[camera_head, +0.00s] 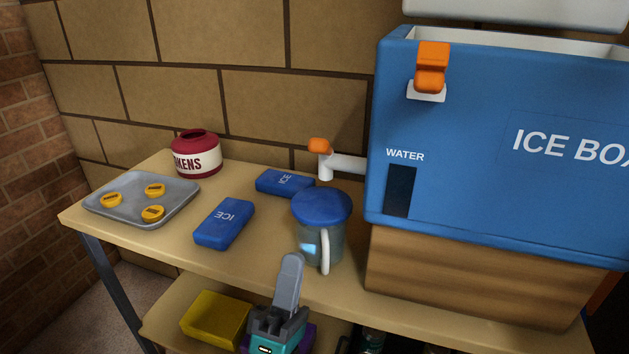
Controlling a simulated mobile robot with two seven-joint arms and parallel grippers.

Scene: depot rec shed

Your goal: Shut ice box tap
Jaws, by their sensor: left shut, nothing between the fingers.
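The ice box (450,155) is a large blue cooler on a wooden block at the right. Its tap (343,163) is a white pipe out of the left side with a down-turned spout and an orange handle (320,145) on top. I see no stream at the spout, and cannot tell whether the tap is open. A greyish jug (314,242) with a blue top stands below and in front of the spout, its pale handle towards me. My left gripper (291,262) is shut and empty, pointing up in front of the jug, below the tap. My right gripper is out of view.
Two blue ice packs (224,223) (285,183) lie on the table (175,247) left of the jug. Farther left are a metal tray (128,206) with yellow tokens and a red-and-cream pot (196,155). A brick wall stands behind.

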